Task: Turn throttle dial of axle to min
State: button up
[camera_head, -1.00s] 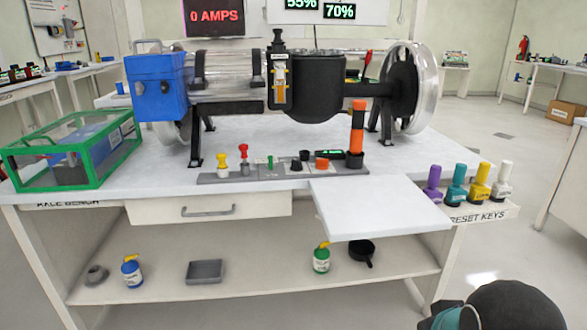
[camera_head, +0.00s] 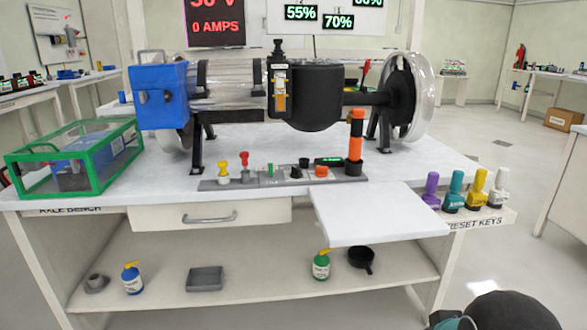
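The axle rig (camera_head: 318,95) stands on the bench, with a blue box, a clear cylinder, a black housing and a wheel at the right. A grey control strip (camera_head: 240,183) lies in front of it. On the strip are a yellow knob (camera_head: 223,176), a red knob (camera_head: 244,166), a small green switch (camera_head: 270,170), a black dial (camera_head: 303,163), an orange dial (camera_head: 320,171) and a lit green display (camera_head: 328,161). An orange and black stick (camera_head: 355,140) stands at its right end. Labels are too small to read, so I cannot tell which is the throttle dial. My gripper is not in view.
A green-framed clear case (camera_head: 75,157) sits at the bench's left. A white pull-out board (camera_head: 380,215) juts from the front. Several coloured reset keys (camera_head: 454,190) stand at the right. A rounded dark part of my arm shows at bottom right.

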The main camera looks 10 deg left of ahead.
aim_at(296, 174)
jog(key=k, duration=1.25)
jog(key=u, duration=0.6)
jog(key=i, duration=0.55)
jog(key=u, duration=0.8)
jog(key=i, duration=0.7)
jog(key=z, duration=0.7)
jog(key=i, duration=0.85)
jog(key=z, duration=0.85)
